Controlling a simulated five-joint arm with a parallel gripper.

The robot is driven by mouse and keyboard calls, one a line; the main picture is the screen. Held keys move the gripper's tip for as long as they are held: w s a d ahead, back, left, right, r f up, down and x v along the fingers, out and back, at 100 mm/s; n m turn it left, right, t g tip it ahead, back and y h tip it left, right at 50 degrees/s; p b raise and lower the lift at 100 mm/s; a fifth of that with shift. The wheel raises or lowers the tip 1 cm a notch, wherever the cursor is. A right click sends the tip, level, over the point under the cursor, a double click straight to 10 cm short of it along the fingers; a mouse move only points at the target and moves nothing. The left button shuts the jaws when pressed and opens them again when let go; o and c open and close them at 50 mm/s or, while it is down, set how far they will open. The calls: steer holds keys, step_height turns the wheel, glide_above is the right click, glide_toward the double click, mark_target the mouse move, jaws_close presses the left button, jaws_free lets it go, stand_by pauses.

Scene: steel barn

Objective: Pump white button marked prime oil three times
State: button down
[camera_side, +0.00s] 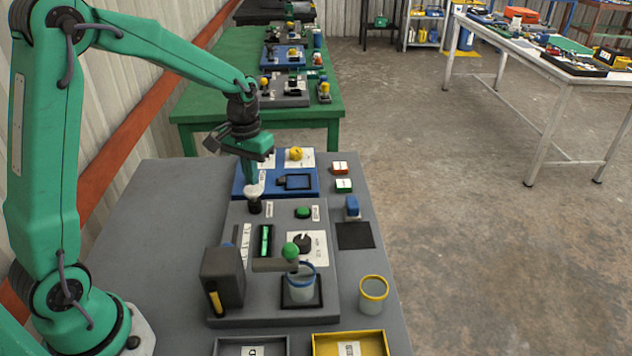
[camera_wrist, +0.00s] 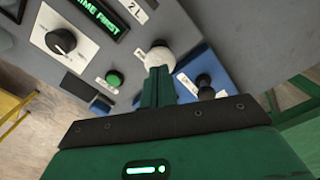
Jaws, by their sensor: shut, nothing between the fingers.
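The white button (camera_wrist: 160,56) is a round cap beside a partly hidden label on the grey panel. In the side view it is the white cap (camera_side: 255,190) on a dark stem, directly below my gripper (camera_side: 252,176). My gripper (camera_wrist: 160,72) is shut and empty, pointing down, with its green fingertips right at the cap and covering part of it in the wrist view. I cannot tell whether they press on it. A display (camera_wrist: 100,16) shows green letters ending in "IME FIRST".
The panel also has a green button (camera_side: 303,212), a dark dial (camera_side: 302,242) and a green-knobbed lever (camera_side: 290,250). A blue panel (camera_side: 240,186) lies behind.

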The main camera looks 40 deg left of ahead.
mark_target(251, 191)
steer(key=shift+f, duration=1.5)
stand_by(0.7)
steer(key=shift+r, duration=3.8)
steer(key=s+d+r+m+t, duration=0.1)
steer(key=s+d+r+t, duration=0.1)
steer(key=s, duration=0.4)
steer(key=s+d+r+m+t, duration=0.1)
steer(key=s+d+r, duration=0.1)
steer(key=s, duration=0.5)
steer(key=s+d+r+m+t, duration=0.1)
steer(key=s+d+r+t, duration=0.1)
steer(key=s+r, duration=0.2)
steer(key=shift+s+d+r+t, duration=0.3)
steer(key=shift+s+d, duration=0.05)
steer(key=shift+s, duration=1)
